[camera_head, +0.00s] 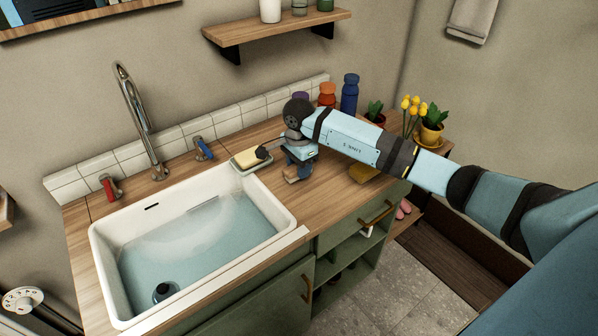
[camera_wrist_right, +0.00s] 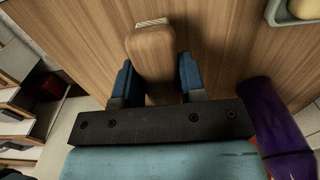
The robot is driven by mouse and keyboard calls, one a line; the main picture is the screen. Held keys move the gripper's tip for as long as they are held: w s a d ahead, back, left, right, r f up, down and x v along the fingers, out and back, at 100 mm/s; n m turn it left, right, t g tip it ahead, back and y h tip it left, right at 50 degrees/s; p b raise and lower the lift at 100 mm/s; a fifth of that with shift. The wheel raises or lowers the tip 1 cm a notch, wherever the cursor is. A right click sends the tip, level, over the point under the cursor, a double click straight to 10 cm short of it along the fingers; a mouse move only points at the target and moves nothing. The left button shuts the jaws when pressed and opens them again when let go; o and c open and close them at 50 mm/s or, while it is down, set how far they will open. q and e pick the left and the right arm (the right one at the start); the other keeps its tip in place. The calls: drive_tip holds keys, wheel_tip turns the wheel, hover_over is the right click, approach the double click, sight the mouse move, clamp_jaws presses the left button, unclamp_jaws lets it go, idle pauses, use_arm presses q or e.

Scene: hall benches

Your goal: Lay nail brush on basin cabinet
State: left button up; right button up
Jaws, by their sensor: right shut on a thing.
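My right gripper (camera_head: 298,163) is over the wooden top of the basin cabinet (camera_head: 322,200), right of the basin. In the right wrist view its two blue fingers (camera_wrist_right: 156,82) are shut on the sides of the nail brush (camera_wrist_right: 152,50), a wooden block with a little white showing at its far end. In the head view the brush (camera_head: 292,178) shows just below the fingers, low at the wooden top. I cannot tell whether it touches the surface. The cabinet top (camera_wrist_right: 225,40) fills much of the wrist view. My left gripper is not in view.
The white basin (camera_head: 290,205) holds water. A soap dish (camera_head: 254,166) with yellow soap is left of the gripper. Blue (camera_head: 349,93) and orange (camera_head: 327,93) bottles stand behind it. The front right of the top is clear.

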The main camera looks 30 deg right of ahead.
drive_tip(key=shift+f, duration=1.15)
drive_tip(key=shift+f, duration=0.2)
drive_tip(key=o, duration=0.9)
drive_tip(key=shift+r, duration=0.1)
wheel_tip(320, 180, up, 12)
drive_tip(key=shift+r, duration=0.1)
